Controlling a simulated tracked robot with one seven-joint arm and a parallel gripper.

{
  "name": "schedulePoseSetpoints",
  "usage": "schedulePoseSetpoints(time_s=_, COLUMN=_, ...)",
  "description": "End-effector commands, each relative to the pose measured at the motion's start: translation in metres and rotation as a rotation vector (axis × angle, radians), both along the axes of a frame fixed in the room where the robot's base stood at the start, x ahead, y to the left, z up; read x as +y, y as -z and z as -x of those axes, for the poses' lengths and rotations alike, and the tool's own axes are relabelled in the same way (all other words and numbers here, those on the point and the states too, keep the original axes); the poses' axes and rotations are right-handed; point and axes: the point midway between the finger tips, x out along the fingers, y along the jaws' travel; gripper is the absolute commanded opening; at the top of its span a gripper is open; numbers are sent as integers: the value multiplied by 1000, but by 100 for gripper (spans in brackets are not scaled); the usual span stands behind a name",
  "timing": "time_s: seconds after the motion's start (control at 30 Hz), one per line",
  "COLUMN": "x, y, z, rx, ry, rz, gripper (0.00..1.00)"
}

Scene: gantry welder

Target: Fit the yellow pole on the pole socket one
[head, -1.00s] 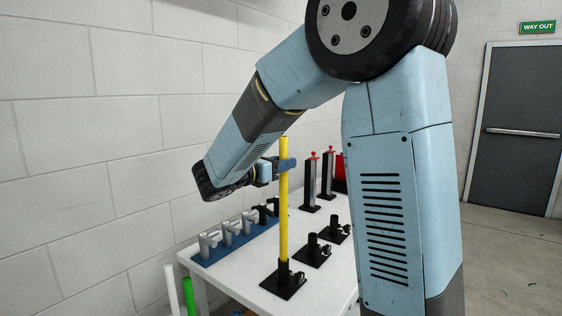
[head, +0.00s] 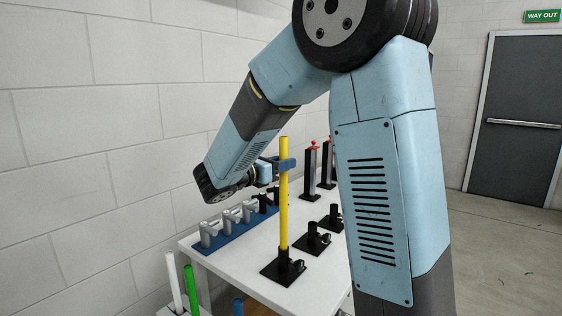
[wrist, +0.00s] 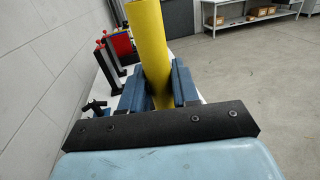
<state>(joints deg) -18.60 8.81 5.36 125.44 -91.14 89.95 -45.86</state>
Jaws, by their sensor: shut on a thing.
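The yellow pole (head: 284,205) stands upright in the head view, its lower end at the black socket (head: 284,268) nearest the table's front edge. The pole's bottom appears to be in the socket's collar; how deep it sits cannot be told. My gripper (head: 284,166) is shut on the pole in its upper part. In the wrist view the yellow pole (wrist: 149,45) rises between the blue fingers of my gripper (wrist: 160,90). Two similar black sockets, a middle one (head: 313,241) and a farther one (head: 333,218), stand empty behind. No socket number is readable.
A white table (head: 240,262) carries a blue rack (head: 225,236) with grey tools at its left. Black posts with red tops (head: 311,170) stand at the back. A green pole (head: 190,290) and a white pole (head: 173,282) stand at the left front. A wall runs along the left.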

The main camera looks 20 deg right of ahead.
Motion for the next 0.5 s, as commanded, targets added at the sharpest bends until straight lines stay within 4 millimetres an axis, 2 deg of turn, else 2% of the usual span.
schedulePoseSetpoints(time_s=0.5, x=0, y=16, z=0, rx=0, ry=0, rz=0, gripper=0)
